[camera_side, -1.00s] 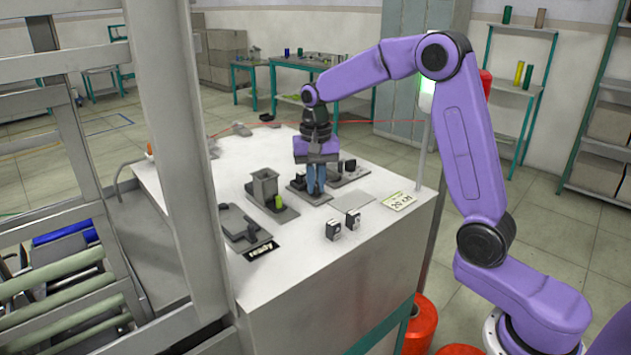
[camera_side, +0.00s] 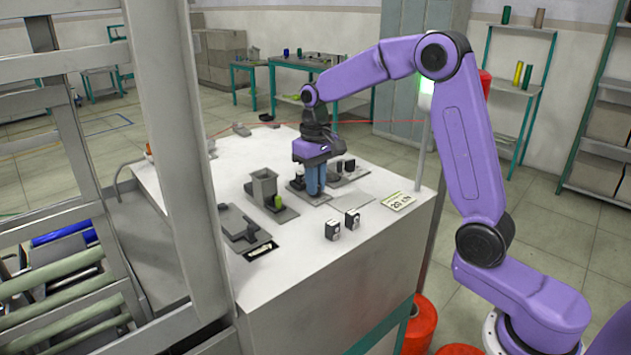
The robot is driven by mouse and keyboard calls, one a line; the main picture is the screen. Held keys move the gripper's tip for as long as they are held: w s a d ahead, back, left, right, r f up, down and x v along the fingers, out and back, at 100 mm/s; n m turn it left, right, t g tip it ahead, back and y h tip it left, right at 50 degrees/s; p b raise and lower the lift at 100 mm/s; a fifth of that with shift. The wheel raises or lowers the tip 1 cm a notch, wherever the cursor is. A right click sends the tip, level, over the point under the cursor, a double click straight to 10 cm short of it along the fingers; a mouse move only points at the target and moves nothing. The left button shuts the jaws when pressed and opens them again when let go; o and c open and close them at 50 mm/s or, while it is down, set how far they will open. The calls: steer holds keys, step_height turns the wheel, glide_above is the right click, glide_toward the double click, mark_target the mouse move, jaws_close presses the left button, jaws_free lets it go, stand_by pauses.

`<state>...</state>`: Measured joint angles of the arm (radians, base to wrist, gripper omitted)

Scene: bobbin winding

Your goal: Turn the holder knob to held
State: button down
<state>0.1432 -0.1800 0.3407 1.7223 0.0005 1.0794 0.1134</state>
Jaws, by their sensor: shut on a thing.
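My gripper (camera_side: 316,190) points down over a small grey plate (camera_side: 324,200) near the middle of the white bench top. Its blue fingers are closed together low at this plate. The holder knob is hidden between and behind the fingers, so its pointer and setting cannot be read. A dark block (camera_side: 297,181) shows just left of the fingers on the same plate.
A grey box fixture with a yellow-green piece (camera_side: 279,201) stands left of my gripper. A grey mechanism (camera_side: 243,231) lies further left. A red thread (camera_side: 380,122) runs above the bench.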

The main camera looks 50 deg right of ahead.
stand_by(0.3)
steer(key=c, duration=1.2)
jaws_free()
steer(key=shift+o, duration=0.2)
step_height(320, 180, up, 18)
steer(key=shift+f, duration=0.25)
steer(key=s+a+f+n, duration=0.4)
steer(key=s+a, duration=0.1)
steer(key=s, duration=0.2)
steer(key=s+a+f+n, duration=0.3)
steer(key=s+a+f, duration=0.2)
steer(key=s, duration=0.3)
steer(key=s+d+f+n, duration=0.2)
steer(key=s+f, duration=0.3)
steer(key=s, duration=0.4)
steer(key=s+d+f+n, duration=0.2)
steer(key=s+f+n, duration=0.2)
steer(key=s, duration=0.6)
steer(key=shift+f, duration=0.4)
